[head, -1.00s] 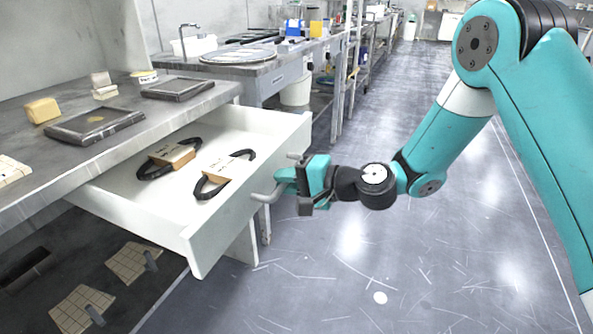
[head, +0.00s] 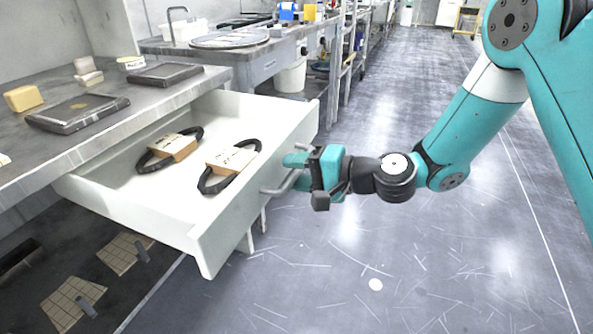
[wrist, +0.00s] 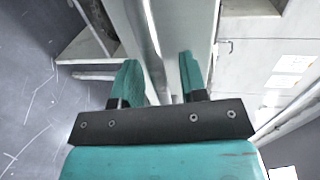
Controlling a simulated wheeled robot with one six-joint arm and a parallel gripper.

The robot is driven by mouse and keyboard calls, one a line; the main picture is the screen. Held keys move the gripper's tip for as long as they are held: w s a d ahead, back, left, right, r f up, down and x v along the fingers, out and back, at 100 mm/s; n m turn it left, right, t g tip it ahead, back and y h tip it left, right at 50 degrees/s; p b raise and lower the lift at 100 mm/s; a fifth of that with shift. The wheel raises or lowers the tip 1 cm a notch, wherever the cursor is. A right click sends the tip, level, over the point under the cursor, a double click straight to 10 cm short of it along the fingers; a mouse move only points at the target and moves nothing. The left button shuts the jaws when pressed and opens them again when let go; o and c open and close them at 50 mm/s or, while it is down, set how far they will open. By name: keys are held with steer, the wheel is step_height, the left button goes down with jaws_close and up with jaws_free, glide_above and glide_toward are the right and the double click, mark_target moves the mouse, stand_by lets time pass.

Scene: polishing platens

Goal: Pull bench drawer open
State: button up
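The white bench drawer (head: 222,232) stands well out from under the grey bench in the head view. Two black loops in cardboard sleeves (head: 168,148) (head: 230,160) lie inside it. A grey bar handle (head: 282,186) is on its front, and the bar also shows in the wrist view (wrist: 152,40). My gripper (head: 292,172) is at the handle. In the wrist view its two teal fingers (wrist: 158,76) are apart, with the bar running between them and gaps visible on both sides. Contact with the bar is hard to tell.
The bench top (head: 130,112) holds a dark flat block (head: 78,112), a dark plate (head: 165,75) and a yellow block (head: 23,98). A second bench (head: 215,62) with a round platen stands behind. The floor (head: 400,260) right of the drawer is clear.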

stand_by(0.3)
steer(key=v, duration=1.7)
steer(key=shift+d, duration=0.15)
steer(key=shift+s, duration=0.15)
steer(key=s+a+r+n+g+h, duration=0.1)
steer(key=s+a+n+g+h, duration=0.15)
steer(key=s+n, duration=0.2)
steer(key=s+a+r+n+g+h, duration=0.1)
steer(key=s+a+n+g+h, duration=0.1)
steer(key=s+a+n+g, duration=0.3)
steer(key=s+d+r+n+t+h, duration=0.1)
steer(key=s+d+r+n+h, duration=0.15)
steer(key=s+d+h, duration=0.4)
step_height(320, 180, up, 22)
steer(key=s+a+y+p, duration=0.1)
steer(key=s+p, duration=0.1)
steer(key=p, duration=1.9)
steer(key=shift+a+p, duration=0.25)
steer(key=shift+p, duration=0.05)
